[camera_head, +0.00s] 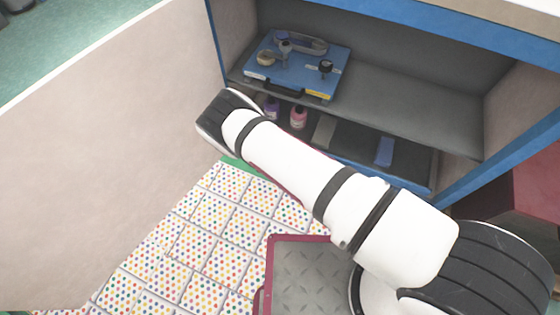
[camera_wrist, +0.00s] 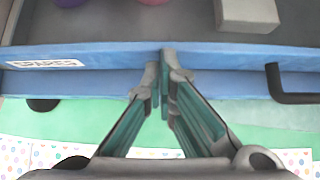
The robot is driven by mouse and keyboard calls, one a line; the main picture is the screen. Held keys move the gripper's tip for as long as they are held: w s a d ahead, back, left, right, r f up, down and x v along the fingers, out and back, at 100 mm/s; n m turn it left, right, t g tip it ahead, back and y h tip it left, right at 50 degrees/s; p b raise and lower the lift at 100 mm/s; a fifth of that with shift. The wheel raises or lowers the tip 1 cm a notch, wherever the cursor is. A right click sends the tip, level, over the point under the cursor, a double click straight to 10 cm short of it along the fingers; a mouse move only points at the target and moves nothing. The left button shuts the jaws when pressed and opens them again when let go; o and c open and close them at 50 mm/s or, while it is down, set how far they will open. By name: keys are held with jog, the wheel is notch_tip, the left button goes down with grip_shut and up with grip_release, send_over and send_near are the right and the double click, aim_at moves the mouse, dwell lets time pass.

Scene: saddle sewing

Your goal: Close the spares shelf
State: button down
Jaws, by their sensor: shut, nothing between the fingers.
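The spares shelf (camera_wrist: 225,60) has a blue front with a white "SPARES" label (camera_wrist: 45,64) at left and a black handle (camera_wrist: 290,88) at right in the wrist view. It appears to be the lower shelf with a blue front edge (camera_head: 408,184) in the head view, below the fixed upper shelf (camera_head: 410,105). How far it is pulled out is hard to tell. My gripper (camera_wrist: 164,82) is shut and empty, its fingertips at the blue front between label and handle. Contact cannot be told for sure. In the head view my arm hides the fingers.
The lower shelf holds a purple bottle (camera_head: 272,108), a pink bottle (camera_head: 298,117), a grey block (camera_head: 324,131) and a blue item (camera_head: 384,151). A blue case (camera_head: 290,75) lies above. A large beige panel (camera_head: 90,150) stands at left. The dotted floor (camera_head: 215,225) is clear.

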jog(key=shift+w+d, duration=0.25)
jog(key=shift+w, duration=0.4)
jog(key=shift+w+d, duration=0.2)
jog(key=shift+w, duration=0.5)
jog(key=shift+w+d, duration=0.25)
jog(key=shift+w, duration=0.4)
